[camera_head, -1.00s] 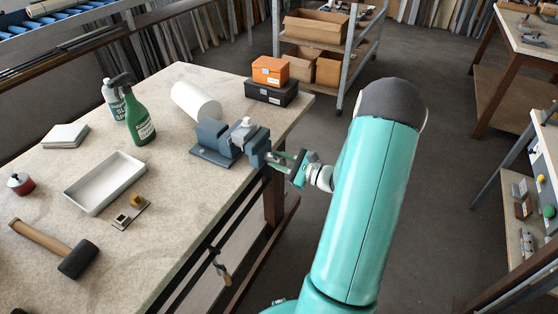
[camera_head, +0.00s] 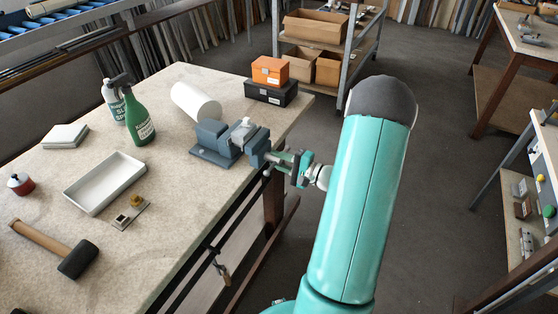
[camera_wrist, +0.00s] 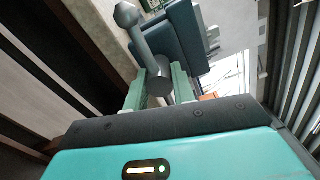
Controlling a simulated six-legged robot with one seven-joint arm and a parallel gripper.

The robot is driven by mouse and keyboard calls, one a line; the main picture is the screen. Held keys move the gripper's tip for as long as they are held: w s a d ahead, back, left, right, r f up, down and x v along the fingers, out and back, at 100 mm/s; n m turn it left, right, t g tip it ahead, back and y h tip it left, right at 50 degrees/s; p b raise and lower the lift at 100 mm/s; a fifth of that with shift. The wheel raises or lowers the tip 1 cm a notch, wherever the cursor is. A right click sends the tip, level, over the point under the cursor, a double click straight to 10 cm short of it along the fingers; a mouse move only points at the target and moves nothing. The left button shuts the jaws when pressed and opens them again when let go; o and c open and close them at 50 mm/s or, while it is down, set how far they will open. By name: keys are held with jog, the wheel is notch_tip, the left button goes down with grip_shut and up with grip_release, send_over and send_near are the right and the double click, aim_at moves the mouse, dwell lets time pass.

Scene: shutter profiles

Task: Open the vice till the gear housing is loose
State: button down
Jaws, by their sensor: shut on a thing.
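The blue-grey vice (camera_head: 213,143) stands at the near right edge of the workbench. The pale grey gear housing (camera_head: 243,126) sits between its jaws; whether a gap shows beside it is too small to tell. My gripper (camera_head: 284,160) is at the vice's front, out past the bench edge. In the wrist view, my green fingers (camera_wrist: 159,88) are shut on the vice handle (camera_wrist: 145,42), at the round screw head where the bar meets it. The bar ends in a ball and points up and left in that view. The housing is not clear in the wrist view.
On the workbench (camera_head: 180,210) are a white roll (camera_head: 195,102), spray bottles (camera_head: 138,120), a white tray (camera_head: 105,182), a mallet (camera_head: 60,250) and orange and black boxes (camera_head: 270,72). A shelf trolley (camera_head: 345,60) stands behind.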

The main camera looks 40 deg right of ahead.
jog(key=n, duration=0.4)
jog(key=shift+w+n, duration=0.1)
jog(key=shift+n, duration=2.5)
jog(key=shift+a, duration=0.1)
jog(key=c, duration=1.2)
grip_release()
jog(key=shift+w, duration=0.15)
jog(key=shift+o, duration=0.2)
jog(key=v, duration=1.4)
